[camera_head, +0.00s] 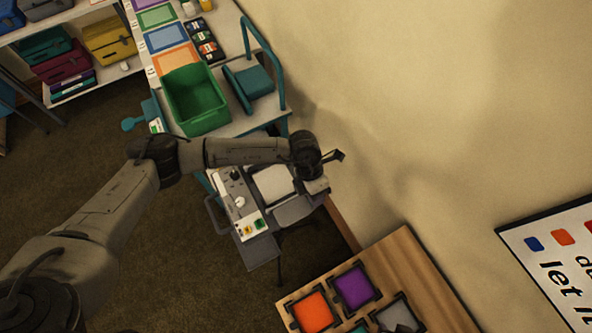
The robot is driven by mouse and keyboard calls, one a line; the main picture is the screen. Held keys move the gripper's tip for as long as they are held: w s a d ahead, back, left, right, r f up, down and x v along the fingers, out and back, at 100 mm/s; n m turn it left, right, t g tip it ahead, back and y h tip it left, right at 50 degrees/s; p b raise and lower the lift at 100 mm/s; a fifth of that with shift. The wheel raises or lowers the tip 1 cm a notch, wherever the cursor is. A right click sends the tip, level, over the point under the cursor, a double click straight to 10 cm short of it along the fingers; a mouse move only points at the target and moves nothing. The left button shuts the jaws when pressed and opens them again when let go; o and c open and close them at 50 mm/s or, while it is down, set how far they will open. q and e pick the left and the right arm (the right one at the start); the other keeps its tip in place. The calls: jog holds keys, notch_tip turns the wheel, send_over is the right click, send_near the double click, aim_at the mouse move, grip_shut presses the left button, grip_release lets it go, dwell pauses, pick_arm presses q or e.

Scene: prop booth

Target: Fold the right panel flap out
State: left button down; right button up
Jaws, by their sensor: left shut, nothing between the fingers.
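A small stand (238,204) carries a pale control strip with a dark knob, a white dial and small green and yellow labels. A light square pad (272,184) lies beside the strip. One grey flap-like plate (264,252) sticks out at the near end of the stand. Another grey rounded plate (294,211) is on its right side, by the wall. I cannot tell for sure which is the right panel flap. My left gripper (341,156) is shut and empty, above and right of the stand near the wall. My arm hides the stand's far end. My right gripper is not in view.
A table holds a green bin (196,100), a teal rail (268,62) and coloured cards. A wooden board (425,268) with coloured square pads stands at the lower right. The wall is close on the right. Carpet is open at the lower left.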

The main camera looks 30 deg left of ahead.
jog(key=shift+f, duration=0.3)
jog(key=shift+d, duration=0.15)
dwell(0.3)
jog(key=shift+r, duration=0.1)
